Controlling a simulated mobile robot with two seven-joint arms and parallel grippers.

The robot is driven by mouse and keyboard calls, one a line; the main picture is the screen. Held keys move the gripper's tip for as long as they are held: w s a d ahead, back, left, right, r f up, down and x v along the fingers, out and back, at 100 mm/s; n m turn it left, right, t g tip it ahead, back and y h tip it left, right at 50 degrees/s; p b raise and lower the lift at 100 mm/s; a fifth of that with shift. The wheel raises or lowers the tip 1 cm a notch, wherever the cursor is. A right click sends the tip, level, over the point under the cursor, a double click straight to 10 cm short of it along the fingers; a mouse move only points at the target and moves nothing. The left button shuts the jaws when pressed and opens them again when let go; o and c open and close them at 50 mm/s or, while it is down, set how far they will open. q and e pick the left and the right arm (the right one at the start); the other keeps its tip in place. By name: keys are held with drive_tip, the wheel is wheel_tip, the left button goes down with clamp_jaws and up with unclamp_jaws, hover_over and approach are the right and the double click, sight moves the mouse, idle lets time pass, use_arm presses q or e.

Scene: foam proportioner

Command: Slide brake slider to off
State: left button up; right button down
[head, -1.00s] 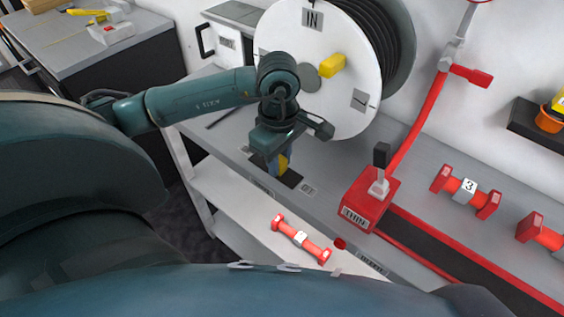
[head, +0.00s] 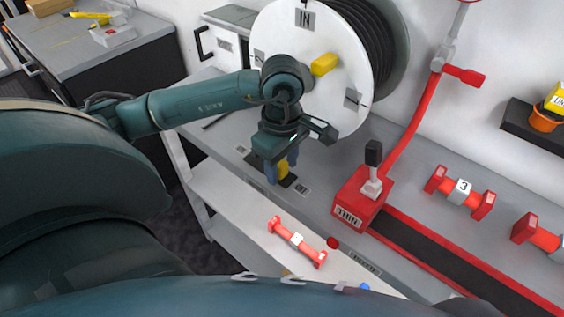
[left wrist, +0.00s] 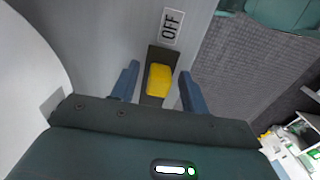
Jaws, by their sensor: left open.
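The brake slider is a yellow block (left wrist: 159,79) in a dark slot (left wrist: 154,54) in the left wrist view. Bare slot shows between it and the OFF label (left wrist: 172,26). My left gripper (left wrist: 157,72) is open, with one blue finger on each side of the slider and a gap on both sides. In the head view my left gripper (head: 282,171) points down at the slot by the bench's front edge. The yellow slider (head: 284,170) shows partly between its fingers. My right gripper is not in view.
A large white hose reel (head: 280,42) with a yellow knob (head: 324,64) stands behind my left gripper. A red box with a black-topped lever (head: 355,200) stands to the right. Red dumbbell-shaped parts (head: 298,240) lie on the lower shelf and the bench.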

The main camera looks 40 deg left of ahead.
sight(281, 164)
use_arm(q)
wheel_tip(281, 164, up, 8)
drive_tip(key=shift+f, duration=0.25)
drive_tip(key=shift+s, duration=0.1)
idle(0.7)
